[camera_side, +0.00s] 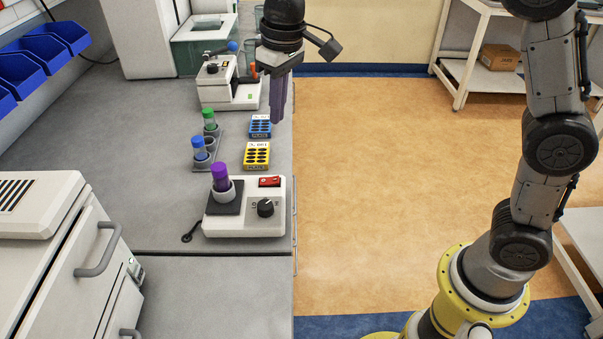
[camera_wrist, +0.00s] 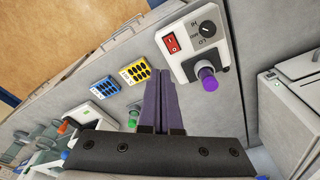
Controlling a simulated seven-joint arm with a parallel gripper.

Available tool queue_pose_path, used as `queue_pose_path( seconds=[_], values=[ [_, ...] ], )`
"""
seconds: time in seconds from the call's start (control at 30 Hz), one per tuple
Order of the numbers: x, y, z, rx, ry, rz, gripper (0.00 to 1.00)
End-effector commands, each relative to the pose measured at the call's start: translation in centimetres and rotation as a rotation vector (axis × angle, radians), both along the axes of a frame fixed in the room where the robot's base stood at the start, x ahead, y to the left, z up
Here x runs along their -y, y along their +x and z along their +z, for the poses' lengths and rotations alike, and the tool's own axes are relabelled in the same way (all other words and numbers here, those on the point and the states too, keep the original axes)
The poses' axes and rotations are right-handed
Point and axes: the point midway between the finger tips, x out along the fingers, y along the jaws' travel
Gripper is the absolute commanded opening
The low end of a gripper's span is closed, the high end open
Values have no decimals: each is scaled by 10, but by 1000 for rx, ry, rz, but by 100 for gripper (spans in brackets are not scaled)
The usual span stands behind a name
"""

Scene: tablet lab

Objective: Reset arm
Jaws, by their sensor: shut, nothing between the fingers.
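My gripper (camera_side: 278,112) hangs in the air over the right edge of the grey bench (camera_side: 110,130), fingers pointing down, above and beside the blue rack. In the camera_wrist view its two purple-grey fingers (camera_wrist: 162,90) are together with nothing between them. A purple-capped tube (camera_side: 220,178) stands upright in the holder of a white device (camera_side: 250,220) with a knob and a red switch. The same purple cap shows in the wrist view (camera_wrist: 208,78), right of my fingers and apart from them.
A blue rack (camera_side: 260,127) and a yellow rack (camera_side: 256,155) lie on the bench. Green-capped (camera_side: 209,118) and blue-capped (camera_side: 199,148) tubes stand in a grey holder (camera_side: 212,140) to their left. Another white device (camera_side: 225,90) stands behind. A grey-white cabinet (camera_side: 70,260) is at front left.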

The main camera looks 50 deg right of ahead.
Motion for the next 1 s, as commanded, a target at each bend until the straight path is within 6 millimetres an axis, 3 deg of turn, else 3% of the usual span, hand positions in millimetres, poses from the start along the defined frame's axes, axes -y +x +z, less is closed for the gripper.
queue_pose_path(
  seconds=[0.03,0.2,0.4,0.57,0.7,0.83,1.0],
  values=[
    [15,-15,20,37,9,-24,0],
    [54,-70,56,136,29,-89,0],
    [89,-142,67,246,41,-150,0],
    [107,-201,50,327,41,-193,0],
    [115,-241,20,372,37,-212,0],
    [116,-260,-7,376,32,-209,0],
    [116,-264,-24,363,28,-198,0]
  ],
)
